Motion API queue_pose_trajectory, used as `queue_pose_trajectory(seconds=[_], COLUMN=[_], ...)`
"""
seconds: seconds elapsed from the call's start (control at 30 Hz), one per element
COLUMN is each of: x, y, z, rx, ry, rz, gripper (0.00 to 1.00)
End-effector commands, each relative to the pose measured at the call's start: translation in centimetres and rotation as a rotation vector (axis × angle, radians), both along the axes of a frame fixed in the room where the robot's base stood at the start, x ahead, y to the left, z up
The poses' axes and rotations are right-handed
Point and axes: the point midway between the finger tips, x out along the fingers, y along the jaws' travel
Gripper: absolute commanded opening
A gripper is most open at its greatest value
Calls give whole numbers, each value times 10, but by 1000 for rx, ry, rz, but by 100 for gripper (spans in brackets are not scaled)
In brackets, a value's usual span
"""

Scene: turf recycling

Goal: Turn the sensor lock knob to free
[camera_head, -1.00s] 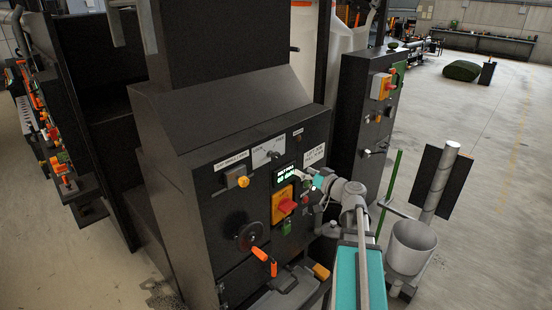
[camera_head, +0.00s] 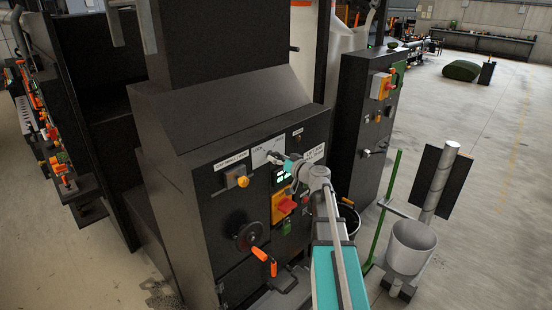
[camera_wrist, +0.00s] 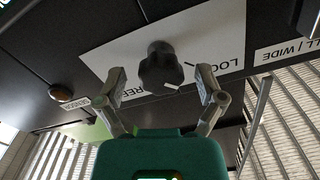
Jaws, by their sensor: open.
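The sensor lock knob (camera_wrist: 160,66) is a dark lobed knob on a white plate (camera_wrist: 222,35) marked LOCK and FREE, which reads upside down in the wrist view. My gripper (camera_wrist: 160,82) is open, one finger on each side of the knob, with gaps visible; contact does not show. In the head view my gripper (camera_head: 276,158) is at the white plate (camera_head: 262,147) on the black cabinet and hides the knob.
An amber part (camera_wrist: 58,91) sits by the SENSOR label. A grey bin (camera_head: 411,247) stands on the floor at right.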

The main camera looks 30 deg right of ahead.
Motion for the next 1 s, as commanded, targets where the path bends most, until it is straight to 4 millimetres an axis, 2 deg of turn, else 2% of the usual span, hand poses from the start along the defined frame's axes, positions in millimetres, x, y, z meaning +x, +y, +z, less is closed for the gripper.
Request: queue_pose_trajectory(seconds=[0.13,0.47,0.9,1.0], x=[6,7,7,7], y=[2,3,4,4], z=[0,0,0,0], rx=[0,0,0,1], ry=[0,0,0,0], rz=[0,0,1,1], gripper=[88,86,5,5])
